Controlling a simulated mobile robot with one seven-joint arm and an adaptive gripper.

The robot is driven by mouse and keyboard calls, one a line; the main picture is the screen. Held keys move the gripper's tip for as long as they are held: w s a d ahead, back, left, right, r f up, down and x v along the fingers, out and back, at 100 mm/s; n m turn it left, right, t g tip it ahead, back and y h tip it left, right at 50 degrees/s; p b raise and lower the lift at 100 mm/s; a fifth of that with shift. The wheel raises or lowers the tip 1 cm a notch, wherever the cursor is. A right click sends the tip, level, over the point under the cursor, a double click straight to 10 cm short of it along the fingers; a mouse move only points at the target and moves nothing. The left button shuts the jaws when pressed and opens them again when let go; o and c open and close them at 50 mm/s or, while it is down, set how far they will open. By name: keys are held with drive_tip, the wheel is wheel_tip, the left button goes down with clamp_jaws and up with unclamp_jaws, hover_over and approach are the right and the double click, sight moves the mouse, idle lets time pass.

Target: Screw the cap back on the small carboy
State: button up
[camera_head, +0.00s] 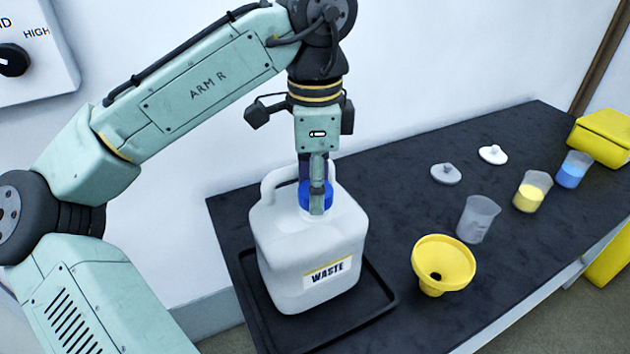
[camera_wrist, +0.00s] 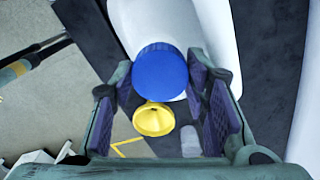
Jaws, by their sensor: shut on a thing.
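The small white carboy (camera_head: 280,240), labelled WASTE, stands upright on a black tray (camera_head: 385,303). The blue cap (camera_head: 306,197) is at its neck opening, between the fingers of my gripper (camera_head: 317,198). My gripper points straight down and is shut on the cap. In the wrist view the cap (camera_wrist: 160,73) is a round blue disc between the purple finger pads, with the white carboy (camera_wrist: 150,25) behind it. One finger hides part of the cap in the head view. The contact between cap and neck threads is hidden, so I cannot tell how far it is engaged.
A yellow funnel (camera_head: 443,262) stands on the black bench to the right. Beyond it are an empty beaker (camera_head: 478,219), a beaker of yellow liquid (camera_head: 532,191), a beaker of blue liquid (camera_head: 573,170), a grey lid (camera_head: 446,174) and a white lid (camera_head: 493,154).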

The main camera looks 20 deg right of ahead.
drive_tip(key=shift+f, duration=0.45)
